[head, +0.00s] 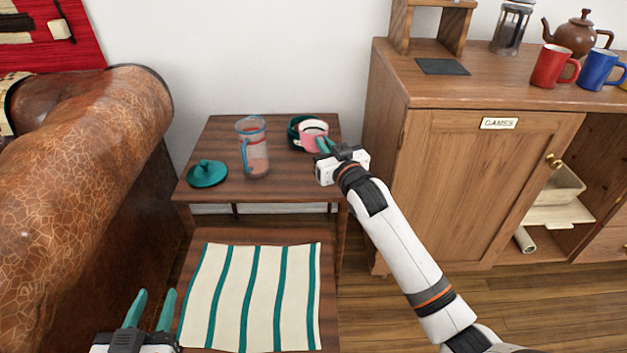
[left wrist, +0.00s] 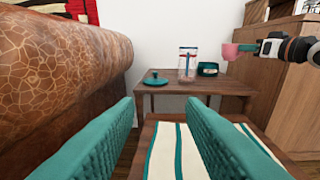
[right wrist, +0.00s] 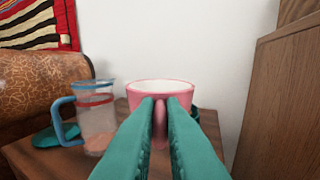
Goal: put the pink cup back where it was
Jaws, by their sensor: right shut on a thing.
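The pink cup (head: 312,130) is above the right rear part of the small dark wooden table (head: 222,143). In the left wrist view the cup (left wrist: 230,49) appears raised off the tabletop. My right gripper (head: 322,145) is shut on its handle; in the right wrist view the cup (right wrist: 160,88) is upright, rim up, at the fingertips (right wrist: 166,100). My left gripper (head: 152,294) is open and empty near the striped cloth, low on the left.
A teal pot (left wrist: 207,69) stands close behind the cup. A clear pitcher (head: 253,147) and teal lid (head: 207,173) share the table. The wooden cabinet (head: 470,185) at right bears a dark mat (head: 442,66), red mug (head: 552,67), blue mug (head: 598,69) and teapot (head: 575,35).

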